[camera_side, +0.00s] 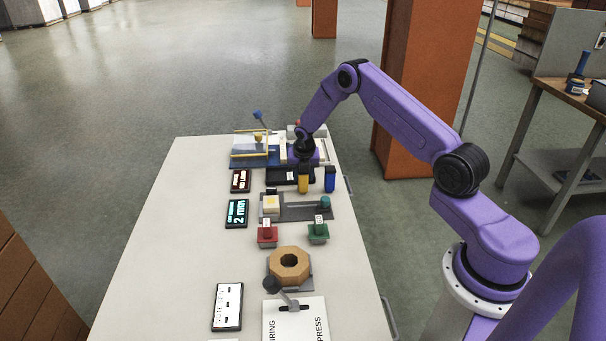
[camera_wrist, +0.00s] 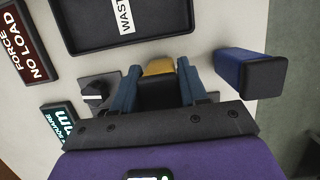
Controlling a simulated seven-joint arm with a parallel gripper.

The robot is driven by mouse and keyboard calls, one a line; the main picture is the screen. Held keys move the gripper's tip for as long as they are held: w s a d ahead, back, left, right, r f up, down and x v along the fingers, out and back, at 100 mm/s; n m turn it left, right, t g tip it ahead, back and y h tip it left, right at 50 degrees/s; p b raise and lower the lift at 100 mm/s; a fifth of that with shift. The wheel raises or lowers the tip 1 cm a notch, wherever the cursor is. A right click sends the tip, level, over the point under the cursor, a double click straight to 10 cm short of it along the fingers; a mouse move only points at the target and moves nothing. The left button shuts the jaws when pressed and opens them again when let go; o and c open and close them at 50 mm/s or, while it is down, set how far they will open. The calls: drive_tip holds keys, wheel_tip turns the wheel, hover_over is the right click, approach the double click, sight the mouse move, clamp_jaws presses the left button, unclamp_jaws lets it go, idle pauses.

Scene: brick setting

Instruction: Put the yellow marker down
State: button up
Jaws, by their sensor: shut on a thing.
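The yellow marker (camera_side: 303,183) is upright, with a dark upper part, just left of the blue marker (camera_side: 329,180). My gripper (camera_side: 304,169) is over it and shut on it. In the wrist view, my gripper's two blue fingers (camera_wrist: 160,82) stand either side of the yellow marker (camera_wrist: 158,66); only its yellow end shows past a dark part. I cannot tell whether its lower end touches the table. The blue marker (camera_wrist: 245,70) stands close to the right finger, apart from it.
A grey fixture with a dark knob (camera_wrist: 95,92) is close to the left finger. Displays (camera_side: 237,213) line the left side. The table's (camera_side: 160,250) left part is bare.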

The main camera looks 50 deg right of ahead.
drive_tip(key=o, duration=0.8)
drive_tip(key=shift+f, duration=0.1)
drive_tip(key=shift+o, duration=0.2)
drive_tip(key=v, duration=1.1)
drive_tip(key=s+a+r+m+y, duration=0.1)
drive_tip(key=s+a+r+m, duration=0.1)
drive_tip(key=s+a+r, duration=0.35)
drive_tip(key=s+a+r+m, duration=0.2)
drive_tip(key=s+a, duration=0.1)
drive_tip(key=a, duration=0.5)
drive_tip(key=s+a+r+m+y, duration=0.1)
drive_tip(key=s+a+r+m, duration=0.1)
drive_tip(key=s+a+r, duration=0.4)
drive_tip(key=s+a+m+g, duration=0.1)
drive_tip(key=s+m, duration=0.3)
drive_tip(key=s, duration=0.9)
drive_tip(key=s+a+r+m+g, duration=0.1)
drive_tip(key=s+m, duration=0.3)
drive_tip(key=s, duration=0.9)
drive_tip(key=shift+s+a+r+y, duration=0.3)
drive_tip(key=shift+a, duration=0.25)
